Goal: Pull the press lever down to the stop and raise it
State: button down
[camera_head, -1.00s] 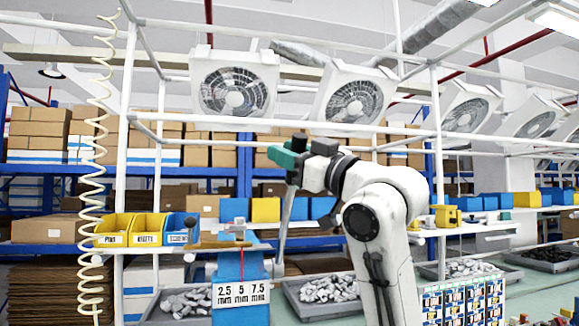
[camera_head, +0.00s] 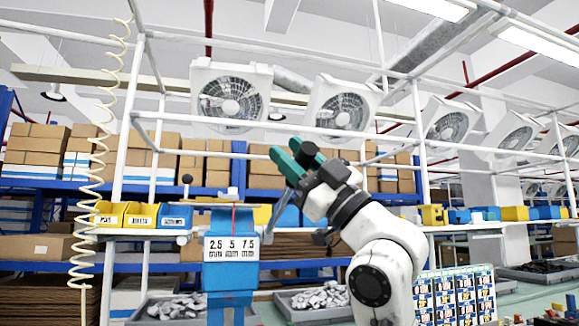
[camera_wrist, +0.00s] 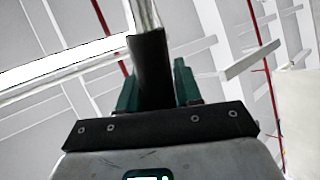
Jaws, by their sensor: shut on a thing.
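The press (camera_head: 230,275) is a blue body with a white plate (camera_head: 231,248) reading 2.5, 5 and 7.5 mm, left of centre in the head view. My gripper (camera_head: 295,158) is up and to the right of it, its two green fingers pointing up and left. In the wrist view my gripper (camera_wrist: 157,85) is shut on the lever's black grip (camera_wrist: 152,68), which stands between the green fingers. A silver rod (camera_wrist: 145,15) runs on from the grip to the top edge.
Yellow and blue bins (camera_head: 140,215) stand on a shelf left of the press. Grey trays of metal parts (camera_head: 320,297) lie low behind it. A label-covered panel (camera_head: 457,295) stands right of my arm. White frame bars cross above.

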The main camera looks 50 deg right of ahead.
jog(key=shift+s+a+f+n+y+b, duration=0.15)
jog(key=shift+s+f+n+y+b, duration=0.05)
jog(key=shift+f+n+y+b, duration=0.35)
jog(key=shift+s+a+f+n+y+b, duration=0.15)
jog(key=shift+s+f+n+y+b, duration=0.05)
jog(key=shift+f+n+y+b, duration=0.3)
jog(key=shift+f, duration=0.1)
jog(key=c, duration=0.8)
grip_release()
jog(key=shift+c, duration=0.2)
jog(key=shift+s, duration=0.1)
jog(key=b+v, duration=0.2)
jog(key=v, duration=0.8)
jog(key=shift+s+f, duration=0.2)
jog(key=shift+f, duration=0.05)
jog(key=shift+d+r, duration=0.1)
